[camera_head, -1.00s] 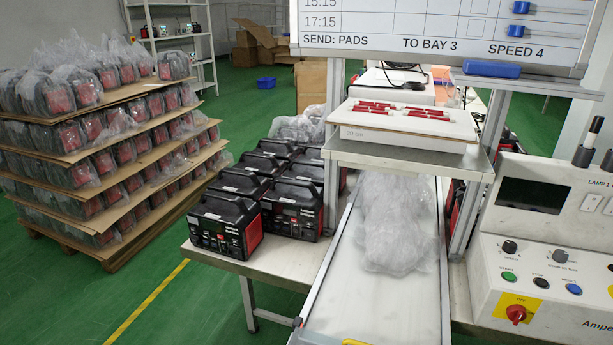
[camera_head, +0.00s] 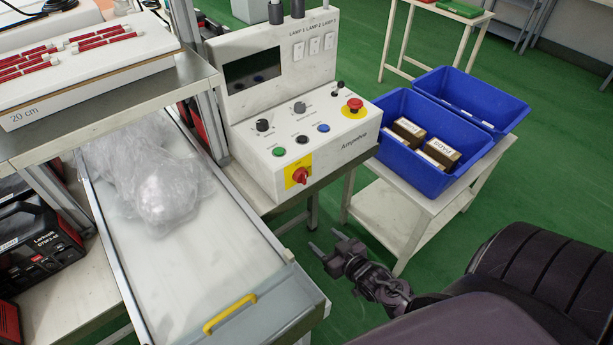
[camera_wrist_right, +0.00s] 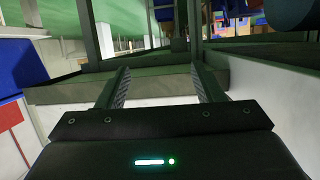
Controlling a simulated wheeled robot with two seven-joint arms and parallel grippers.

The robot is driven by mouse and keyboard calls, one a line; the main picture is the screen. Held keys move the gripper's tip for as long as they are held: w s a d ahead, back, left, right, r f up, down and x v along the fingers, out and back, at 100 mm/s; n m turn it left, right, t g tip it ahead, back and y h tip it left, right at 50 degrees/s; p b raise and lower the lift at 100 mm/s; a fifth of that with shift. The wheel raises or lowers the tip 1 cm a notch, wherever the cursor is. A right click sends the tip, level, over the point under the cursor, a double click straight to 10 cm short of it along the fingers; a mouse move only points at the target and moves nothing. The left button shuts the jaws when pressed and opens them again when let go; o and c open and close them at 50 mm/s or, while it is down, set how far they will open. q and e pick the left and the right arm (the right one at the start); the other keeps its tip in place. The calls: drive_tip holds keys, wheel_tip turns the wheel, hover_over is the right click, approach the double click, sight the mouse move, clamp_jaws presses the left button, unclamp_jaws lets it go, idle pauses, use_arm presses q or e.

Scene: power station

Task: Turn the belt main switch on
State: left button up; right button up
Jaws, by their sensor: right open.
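The main switch is a red rotary knob (camera_head: 300,175) on a yellow plate, low on the front face of the white control panel (camera_head: 255,150). The belt (camera_head: 185,265) runs to the left of the panel, with a bubble-wrapped bundle (camera_head: 165,190) on it. My right gripper (camera_head: 325,247) is open and empty, below and to the right of the knob and apart from the panel. In the right wrist view its two fingers (camera_wrist_right: 160,85) are spread with nothing between them. My left gripper is not in view.
Two blue bins (camera_head: 405,165) stand on a white table right of the panel, the nearer one with several boxes. A red emergency button (camera_head: 354,106) and small buttons sit above the knob. A yellow handle (camera_head: 230,314) is at the belt's near end. Green floor lies open beyond.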

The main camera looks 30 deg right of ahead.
sight(305, 180)
drive_tip(key=w+d+r+n+t+y, duration=0.1)
drive_tip(key=w+r+t, duration=0.25)
drive_tip(key=r, duration=1.15)
drive_tip(key=w+p, duration=0.1)
drive_tip(key=w, duration=0.5)
drive_tip(key=shift+a, duration=0.15)
drive_tip(key=shift+w, duration=0.6)
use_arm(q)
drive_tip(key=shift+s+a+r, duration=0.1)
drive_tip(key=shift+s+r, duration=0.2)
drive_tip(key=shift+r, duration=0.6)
use_arm(e)
drive_tip(key=c, duration=1)
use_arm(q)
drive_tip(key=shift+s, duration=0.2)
